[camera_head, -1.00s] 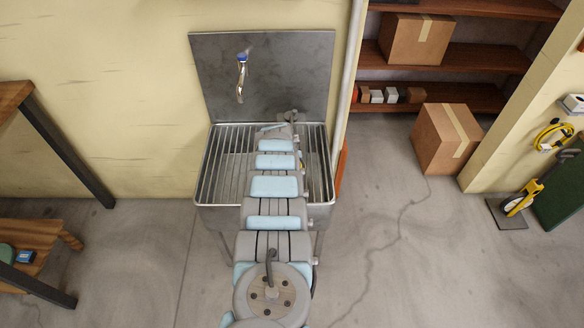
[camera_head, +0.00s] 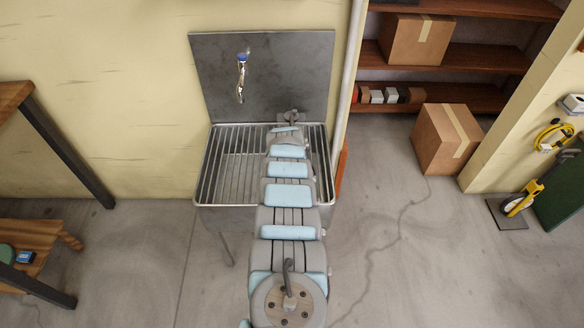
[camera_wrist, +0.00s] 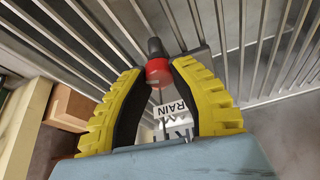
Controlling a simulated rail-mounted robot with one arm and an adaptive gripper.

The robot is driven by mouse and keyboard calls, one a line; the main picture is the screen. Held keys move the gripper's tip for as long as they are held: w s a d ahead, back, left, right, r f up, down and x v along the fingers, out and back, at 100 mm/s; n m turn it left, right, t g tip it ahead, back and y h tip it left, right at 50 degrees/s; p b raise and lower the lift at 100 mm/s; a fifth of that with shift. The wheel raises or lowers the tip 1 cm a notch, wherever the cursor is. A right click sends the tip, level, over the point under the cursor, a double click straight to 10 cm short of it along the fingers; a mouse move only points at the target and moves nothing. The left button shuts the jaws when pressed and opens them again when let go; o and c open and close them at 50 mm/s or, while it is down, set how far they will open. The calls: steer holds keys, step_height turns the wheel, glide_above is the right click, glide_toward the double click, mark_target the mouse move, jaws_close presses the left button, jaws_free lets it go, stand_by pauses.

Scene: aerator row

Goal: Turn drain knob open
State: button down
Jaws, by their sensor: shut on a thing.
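The drain knob (camera_wrist: 157,68) is a small red piece with a dark end, seen between my fingertips in the wrist view. My gripper (camera_wrist: 160,78) has yellow and black fingers and is shut on the knob. A white label (camera_wrist: 175,118) with the letters "RAIN" showing sits behind the fingers, partly covered. In the head view, my arm reaches over the metal sink (camera_head: 222,165) to its back right, where the arm hides the knob. How far the knob is turned cannot be told.
A tap with a blue top (camera_head: 242,72) is mounted on the steel back panel (camera_head: 290,75). A pipe (camera_head: 347,80) runs up the wall right of the sink. A cardboard box (camera_head: 445,138) stands on the floor at the right. A wooden bench (camera_head: 40,240) is at the left.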

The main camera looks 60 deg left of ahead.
steer(key=n+b, duration=0.1)
steer(key=n+g+b, duration=0.1)
steer(key=n+b, duration=0.1)
steer(key=n, duration=0.1)
steer(key=shift+f+y, duration=0.25)
steer(key=shift+y, duration=0.15)
steer(key=shift+r+n+g+b, duration=0.1)
steer(key=shift+n+g+b, duration=0.35)
steer(key=shift+b, duration=0.25)
steer(key=shift+r, duration=0.1)
steer(key=c, duration=0.8)
jaws_free()
steer(key=shift+r, duration=0.1)
steer(key=shift+v, duration=5.9)
